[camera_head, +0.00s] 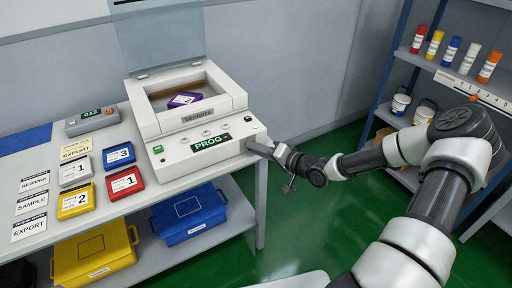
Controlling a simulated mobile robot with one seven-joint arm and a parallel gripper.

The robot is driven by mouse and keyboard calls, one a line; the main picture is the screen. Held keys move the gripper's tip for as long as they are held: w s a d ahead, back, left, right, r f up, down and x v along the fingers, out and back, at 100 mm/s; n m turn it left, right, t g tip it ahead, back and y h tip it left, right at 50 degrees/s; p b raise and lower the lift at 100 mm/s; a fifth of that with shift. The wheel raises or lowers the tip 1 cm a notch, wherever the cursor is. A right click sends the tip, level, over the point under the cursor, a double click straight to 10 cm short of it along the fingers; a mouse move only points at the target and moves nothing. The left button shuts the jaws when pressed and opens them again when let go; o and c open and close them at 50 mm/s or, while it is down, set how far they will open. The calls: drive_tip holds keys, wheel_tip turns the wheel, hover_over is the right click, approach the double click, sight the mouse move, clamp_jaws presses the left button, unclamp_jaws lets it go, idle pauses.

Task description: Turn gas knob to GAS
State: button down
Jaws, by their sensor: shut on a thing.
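The white machine (172,165) stands on the bench with its clear lid raised. Its sloped front panel has a dark display (211,142) reading "PROG" in green, a green button (158,149) at the left and small round fittings above the display. My gripper (256,148) reaches in from the right, at the right end of this panel. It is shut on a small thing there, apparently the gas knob. The fingers hide the knob, so its marking and pointing direction cannot be read. A purple labelled item (184,99) lies in the machine's open chamber.
Yellow (93,262) and blue (190,217) bins sit below. A shelf (455,78) with bottles stands right. Green floor is open between.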

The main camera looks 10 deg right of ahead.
drive_tip(key=shift+d+f+m+y+b, duration=0.1)
drive_tip(key=shift+m+y+b, duration=0.45)
drive_tip(key=shift+m, duration=0.75)
drive_tip(key=shift+w+t, duration=0.1)
drive_tip(key=shift+t, duration=0.2)
drive_tip(key=c, duration=1.6)
unclamp_jaws()
drive_tip(key=shift+o, duration=0.2)
drive_tip(key=p+v, duration=0.1)
drive_tip(key=v, duration=1.6)
drive_tip(key=shift+d, duration=0.25)
